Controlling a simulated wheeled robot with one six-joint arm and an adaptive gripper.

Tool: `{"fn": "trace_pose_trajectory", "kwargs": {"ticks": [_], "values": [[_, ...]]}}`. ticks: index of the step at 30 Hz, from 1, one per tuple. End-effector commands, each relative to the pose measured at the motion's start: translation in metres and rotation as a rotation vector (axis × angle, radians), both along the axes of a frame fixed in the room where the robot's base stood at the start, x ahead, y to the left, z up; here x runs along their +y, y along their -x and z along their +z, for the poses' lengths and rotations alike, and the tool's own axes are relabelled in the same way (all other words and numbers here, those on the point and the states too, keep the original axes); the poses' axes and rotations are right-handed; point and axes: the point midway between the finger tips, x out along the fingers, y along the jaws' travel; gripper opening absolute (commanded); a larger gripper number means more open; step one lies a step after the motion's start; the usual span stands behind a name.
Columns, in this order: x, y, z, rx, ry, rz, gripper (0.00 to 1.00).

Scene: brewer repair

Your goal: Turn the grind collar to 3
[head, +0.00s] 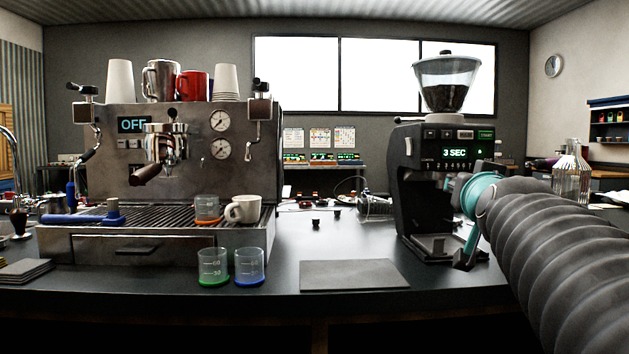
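The black grinder (413,200) stands at the right of the counter, with a clear hopper (448,84) of dark beans on top. Its display (455,153) reads "3 SEC". Below the display is a row of small light marks (447,166), likely the grind scale; they are too small to read. I cannot make out the collar's setting. My arm reaches in from the lower right, and its teal wrist is in front of the grinder's right side. My gripper (456,186) is at the grinder's front, mostly hidden by the wrist. I cannot tell whether its fingers touch the collar.
The espresso machine (95,172) fills the left, with cups on top. A green-based beaker (213,266), a blue-based beaker (249,266) and a dark mat (352,275) are at the counter's front. A metal bottle (571,172) stands right, behind my arm. The middle counter is mostly free.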

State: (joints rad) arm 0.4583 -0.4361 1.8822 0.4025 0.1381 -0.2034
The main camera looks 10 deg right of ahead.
Motion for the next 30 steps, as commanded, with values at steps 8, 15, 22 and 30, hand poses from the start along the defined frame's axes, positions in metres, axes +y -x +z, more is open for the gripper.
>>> {"fn": "trace_pose_trajectory", "kwargs": {"ticks": [8,15,22,30], "values": [[0.008,0.019,0.000,-0.001,-0.001,-0.001,0.36],[0.009,0.020,0.000,0.000,-0.001,-0.001,0.36],[0.026,0.018,-0.027,0.067,-0.016,0.045,0.00],[0.137,0.061,-0.209,0.558,-0.077,0.315,0.00]]}}
